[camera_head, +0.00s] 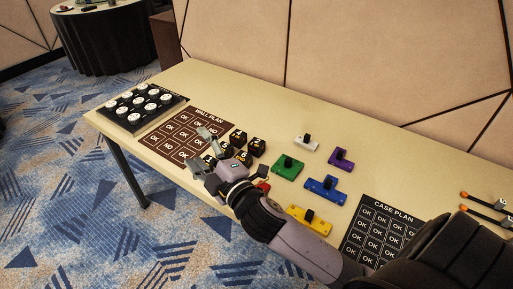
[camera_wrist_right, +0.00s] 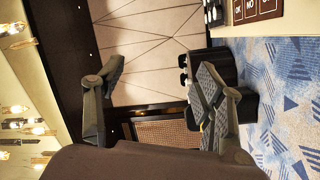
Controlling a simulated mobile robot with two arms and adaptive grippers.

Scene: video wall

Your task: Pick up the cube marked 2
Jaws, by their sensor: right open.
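Several small black cubes with yellow markings stand in a cluster beside the wall plan board; one clear cube (camera_head: 238,138) is at the back and another (camera_head: 257,147) is to its right. The markings are too small to read, so I cannot tell which cube is marked 2. My right gripper (camera_head: 201,149) is open and appears empty, at the left of the cluster, and it covers part of the nearer cubes. In the right wrist view its two fingers (camera_wrist_right: 152,90) are spread wide with no cube between them. My left gripper is not in view.
The brown wall plan board (camera_head: 160,140) and a black tray of white discs (camera_head: 119,117) lie to the left. Green (camera_head: 287,168), blue (camera_head: 325,189), yellow (camera_head: 309,219), purple (camera_head: 341,159) and white (camera_head: 306,143) blocks lie to the right, before the case plan board (camera_head: 366,221).

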